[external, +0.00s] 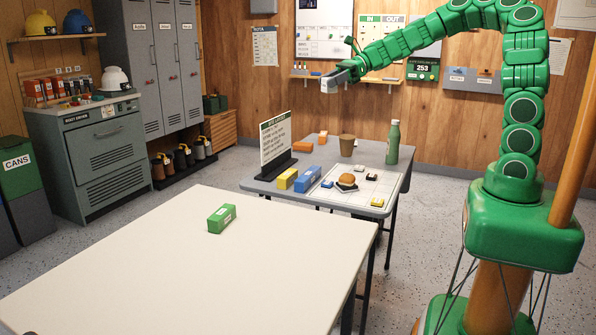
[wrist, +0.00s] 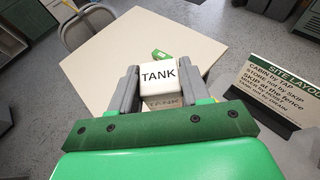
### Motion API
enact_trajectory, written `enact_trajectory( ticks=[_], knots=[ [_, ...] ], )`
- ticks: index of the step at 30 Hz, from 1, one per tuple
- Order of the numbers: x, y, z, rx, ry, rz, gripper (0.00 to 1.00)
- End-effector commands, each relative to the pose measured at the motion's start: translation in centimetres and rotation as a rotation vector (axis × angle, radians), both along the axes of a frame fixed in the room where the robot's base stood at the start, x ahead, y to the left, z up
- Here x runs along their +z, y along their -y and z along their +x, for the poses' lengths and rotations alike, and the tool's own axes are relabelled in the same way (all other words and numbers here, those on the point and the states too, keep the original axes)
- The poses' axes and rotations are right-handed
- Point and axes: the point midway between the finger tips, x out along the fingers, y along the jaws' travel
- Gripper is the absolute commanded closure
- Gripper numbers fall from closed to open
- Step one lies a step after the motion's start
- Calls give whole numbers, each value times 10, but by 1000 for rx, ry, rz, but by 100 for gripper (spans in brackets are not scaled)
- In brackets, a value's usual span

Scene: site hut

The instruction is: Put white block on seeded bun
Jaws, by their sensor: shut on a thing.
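My gripper (external: 338,78) is raised high above the far grey table, near the back wall. In the wrist view its two grey fingers are closed on the sides of a white block (wrist: 158,75) marked "TANK". The white block also shows at the fingertips in the external view (external: 328,86). The seeded bun (external: 347,180) is brown and round. It sits on a dark piece on the white sheet on the grey table, below and slightly right of my gripper, well apart from the block. The bun is not in the wrist view.
The grey table (external: 272,184) also bears a green bottle (external: 393,142), a brown cup (external: 347,144), an upright sign (external: 275,138), and orange, yellow and blue blocks left of the sheet. The cream table (external: 130,250) in front has one green block (external: 222,218) and much free room.

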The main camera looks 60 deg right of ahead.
Motion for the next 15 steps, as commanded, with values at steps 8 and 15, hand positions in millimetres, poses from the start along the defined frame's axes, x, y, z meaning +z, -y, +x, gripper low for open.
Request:
enact_trajectory(
  ticks=[8,15],
  knots=[
    [-6,28,-38,82,-1,0,86],
    [-9,47,-75,153,0,-2,86]
  ],
)
